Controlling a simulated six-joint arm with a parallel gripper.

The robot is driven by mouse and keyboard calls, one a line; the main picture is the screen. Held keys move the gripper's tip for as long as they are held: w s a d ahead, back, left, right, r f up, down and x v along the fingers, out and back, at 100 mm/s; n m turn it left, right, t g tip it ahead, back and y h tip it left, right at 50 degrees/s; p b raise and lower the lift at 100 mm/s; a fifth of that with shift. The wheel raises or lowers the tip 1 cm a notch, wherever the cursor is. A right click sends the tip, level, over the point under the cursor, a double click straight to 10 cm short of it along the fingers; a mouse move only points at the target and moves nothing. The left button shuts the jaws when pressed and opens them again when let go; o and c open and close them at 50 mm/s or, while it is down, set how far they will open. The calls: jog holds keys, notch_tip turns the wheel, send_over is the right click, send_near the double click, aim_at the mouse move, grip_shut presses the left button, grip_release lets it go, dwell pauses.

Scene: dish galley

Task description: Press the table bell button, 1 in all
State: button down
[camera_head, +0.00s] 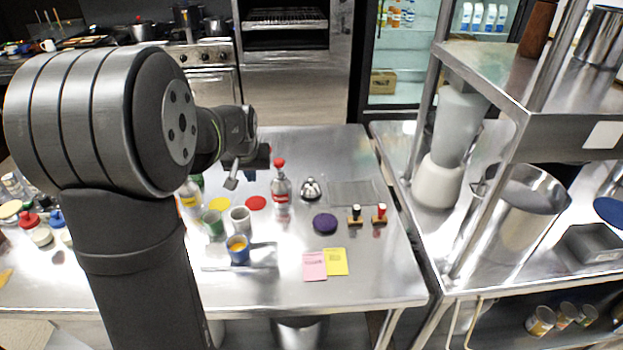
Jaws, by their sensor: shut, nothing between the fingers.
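The table bell (311,188) is a small silver dome with a button on top. It stands upright on the steel table (350,285), right of a clear bottle with a red cap (281,188). My gripper (231,183) is shut and empty. It appears left of the bell, with the bottle between them in the picture, and is apart from the bell. My arm hides part of the table's left side. The exact height of the gripper over the table is hard to tell.
Several cups stand near the gripper, including a blue one (238,251). Pink (314,267) and yellow notes (336,262) lie in front. A steel shelf (480,62) stands at right.

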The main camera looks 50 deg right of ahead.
notch_tip(320, 180, up, 3)
jog(key=n+h, duration=0.4)
jog(key=n, duration=0.1)
send_over(311, 180)
jog(key=shift+r, duration=0.2)
jog(key=shift+f, duration=4.4)
jog(key=shift+f, duration=0.15)
jog(key=shift+f, duration=0.25)
